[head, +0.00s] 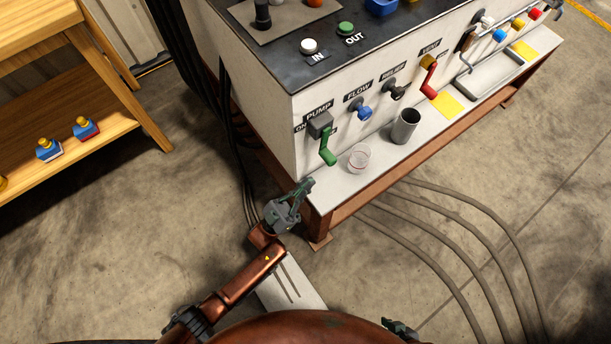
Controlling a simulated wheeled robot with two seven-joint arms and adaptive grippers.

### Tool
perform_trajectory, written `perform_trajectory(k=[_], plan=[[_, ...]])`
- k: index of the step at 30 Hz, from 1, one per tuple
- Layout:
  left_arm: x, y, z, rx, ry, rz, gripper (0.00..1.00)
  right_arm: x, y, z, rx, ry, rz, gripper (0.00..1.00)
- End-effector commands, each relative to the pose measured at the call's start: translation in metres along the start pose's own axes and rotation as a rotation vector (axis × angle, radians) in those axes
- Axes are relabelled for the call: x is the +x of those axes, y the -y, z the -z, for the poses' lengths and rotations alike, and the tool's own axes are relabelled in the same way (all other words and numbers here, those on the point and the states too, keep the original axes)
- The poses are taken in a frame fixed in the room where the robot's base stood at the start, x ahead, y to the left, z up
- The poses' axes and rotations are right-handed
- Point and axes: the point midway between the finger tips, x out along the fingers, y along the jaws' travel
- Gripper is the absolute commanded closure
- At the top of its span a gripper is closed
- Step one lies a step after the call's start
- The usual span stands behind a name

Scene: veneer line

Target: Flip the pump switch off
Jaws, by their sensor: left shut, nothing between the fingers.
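The pump switch (321,125) is a grey box on the white front panel, under a PUMP label, at the panel's left end. Its green cranked handle (327,150) hangs down and to the right. A small label beside the box is partly hidden, so I cannot read it fully. My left gripper (307,184) is shut and empty, below and a little left of the handle, apart from it in the picture. My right gripper (400,327) shows only as a dark piece at the bottom edge; its fingers cannot be made out.
A clear cup (358,158) and a grey metal cup (404,127) stand on the ledge close to the switch. The blue FLOW knob (362,112), black RELIEF knob (395,92) and red VENT handle (430,80) sit further right. Hoses cross the floor below.

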Motion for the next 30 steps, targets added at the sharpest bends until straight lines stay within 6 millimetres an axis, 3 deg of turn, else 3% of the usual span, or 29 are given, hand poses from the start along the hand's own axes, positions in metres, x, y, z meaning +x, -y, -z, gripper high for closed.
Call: perform_trajectory(k=[7, 30], plan=[[-0.015, 0.001, -0.015, 0.001, 0.001, 0.001, 1.00, 0.009, 0.003, 0.004, 0.001, -0.028, 0.010, 0.60], [-0.018, 0.003, -0.013, 0.006, 0.000, 0.005, 1.00, 0.008, 0.004, 0.004, 0.000, -0.030, 0.012, 0.60]])
